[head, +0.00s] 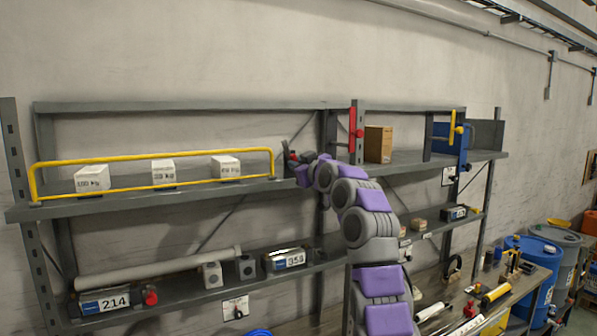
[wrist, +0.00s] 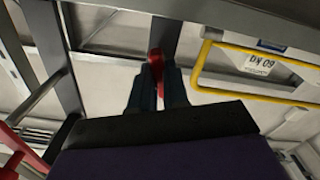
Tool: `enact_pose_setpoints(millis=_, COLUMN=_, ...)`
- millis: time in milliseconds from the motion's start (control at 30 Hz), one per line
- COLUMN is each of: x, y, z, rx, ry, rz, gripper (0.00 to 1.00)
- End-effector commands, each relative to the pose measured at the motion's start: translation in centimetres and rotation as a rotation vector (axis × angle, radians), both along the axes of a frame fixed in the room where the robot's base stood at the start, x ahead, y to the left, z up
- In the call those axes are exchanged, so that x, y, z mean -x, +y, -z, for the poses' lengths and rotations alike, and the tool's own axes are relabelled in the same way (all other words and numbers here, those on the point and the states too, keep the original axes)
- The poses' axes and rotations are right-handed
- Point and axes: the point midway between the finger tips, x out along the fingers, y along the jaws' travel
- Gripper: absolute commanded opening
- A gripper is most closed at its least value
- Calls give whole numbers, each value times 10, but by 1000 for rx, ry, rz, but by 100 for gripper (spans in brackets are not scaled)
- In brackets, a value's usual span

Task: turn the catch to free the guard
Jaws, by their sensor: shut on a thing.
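The yellow guard rail (head: 155,189) runs along the front of the upper left shelf, with white boxes behind it. Its end also shows at the right of the wrist view (wrist: 199,70). My gripper (head: 293,161) is at the shelf edge just right of the guard's right end. In the wrist view my two dark fingers (wrist: 159,88) are shut on the red catch (wrist: 156,60), which shows between their tips. In the head view my gripper and arm hide most of the catch.
A red upright handle (head: 352,122) stands on a post right of my gripper, beside a cardboard box (head: 378,144). A blue part with a yellow handle (head: 452,127) is further right. The lower shelf (head: 190,299) holds a long tube and small boxes. Workbench and drums stand at lower right.

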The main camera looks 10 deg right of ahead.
Motion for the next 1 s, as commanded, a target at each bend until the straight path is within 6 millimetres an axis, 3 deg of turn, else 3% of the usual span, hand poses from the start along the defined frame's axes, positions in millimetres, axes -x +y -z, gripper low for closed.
enact_pose_setpoints(millis=33, x=-2, y=1, z=6, rx=-37, ry=23, rz=-2, gripper=0)
enact_pose_setpoints(millis=500, x=-2, y=0, z=4, rx=-305, ry=107, rz=0, gripper=0)
enact_pose_setpoints(millis=1000, x=-2, y=0, z=3, rx=-356, ry=123, rz=2, gripper=0)
